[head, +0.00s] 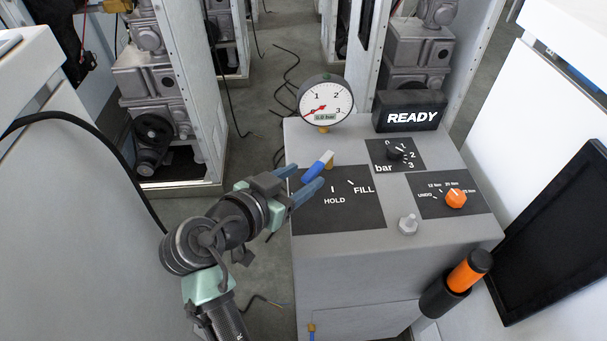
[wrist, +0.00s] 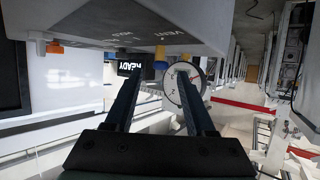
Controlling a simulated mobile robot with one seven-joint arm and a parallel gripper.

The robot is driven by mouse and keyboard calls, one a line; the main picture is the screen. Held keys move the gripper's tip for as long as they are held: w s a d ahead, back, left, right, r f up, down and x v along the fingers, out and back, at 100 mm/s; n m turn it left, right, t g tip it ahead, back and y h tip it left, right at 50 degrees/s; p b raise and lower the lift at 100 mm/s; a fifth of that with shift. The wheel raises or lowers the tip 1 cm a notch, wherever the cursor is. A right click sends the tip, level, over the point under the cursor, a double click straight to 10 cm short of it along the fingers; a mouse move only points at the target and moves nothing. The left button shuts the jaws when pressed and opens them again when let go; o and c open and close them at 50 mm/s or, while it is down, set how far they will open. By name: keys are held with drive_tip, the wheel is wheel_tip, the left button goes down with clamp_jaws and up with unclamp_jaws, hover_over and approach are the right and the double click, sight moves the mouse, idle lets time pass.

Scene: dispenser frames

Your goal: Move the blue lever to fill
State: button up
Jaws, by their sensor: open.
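The blue lever (head: 317,168) with a pale end sits above the black HOLD/FILL plate (head: 340,214) on the grey console. It is tilted, its pale end pointing up and right. FILL is at the plate's right and HOLD lower in the middle; the plate's left part is hidden by my gripper. In the wrist view a VENT label shows too. My gripper (head: 309,175) is open, its blue fingers reaching in from the left, one on each side of the lever's near end in the head view. I cannot tell whether they touch it.
The gauge (head: 325,102) reads 0.0 bar, and a display (head: 410,117) reads READY. A black bar knob (head: 398,154), an orange knob (head: 456,198) and a grey button (head: 408,224) stand on the console's right side. An orange-and-black cylinder (head: 465,271) is mounted at its front right.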

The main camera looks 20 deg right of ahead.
drive_tip(key=shift+w+d+f, duration=0.3)
drive_tip(key=shift+w+d, duration=0.05)
drive_tip(key=shift+d, duration=0.2)
clamp_jaws()
idle(1.1)
